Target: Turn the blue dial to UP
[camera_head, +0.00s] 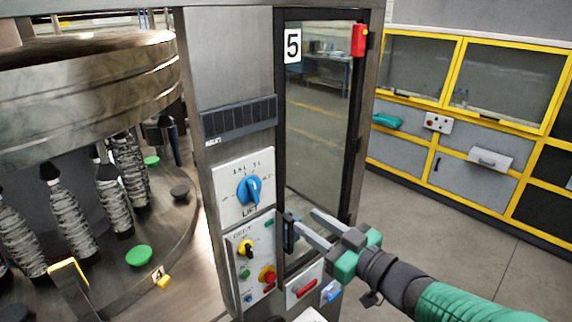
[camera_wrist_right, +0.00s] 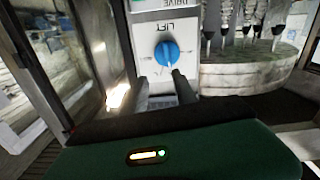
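The blue dial (camera_head: 249,190) sits on a white plate marked LIFT on the grey machine column. Its grip ridge stands roughly upright, with a pale mark on it; the small position lettering is too blurred to read. In the right wrist view the dial (camera_wrist_right: 167,54) appears upside down, just beyond the fingertips. My right gripper (camera_head: 302,217) is in front of the column, right of and below the dial in the head view. Its two fingers are apart with nothing between them, also in the wrist view (camera_wrist_right: 160,82). My left gripper is not in view.
Below the dial is a panel (camera_head: 240,246) with small knobs and a red button on yellow. A glazed door (camera_head: 320,120) marked 5 is to the right. The rotary machine with reels (camera_head: 125,225) stands left. Yellow-framed cabinets (camera_head: 470,130) stand behind open floor.

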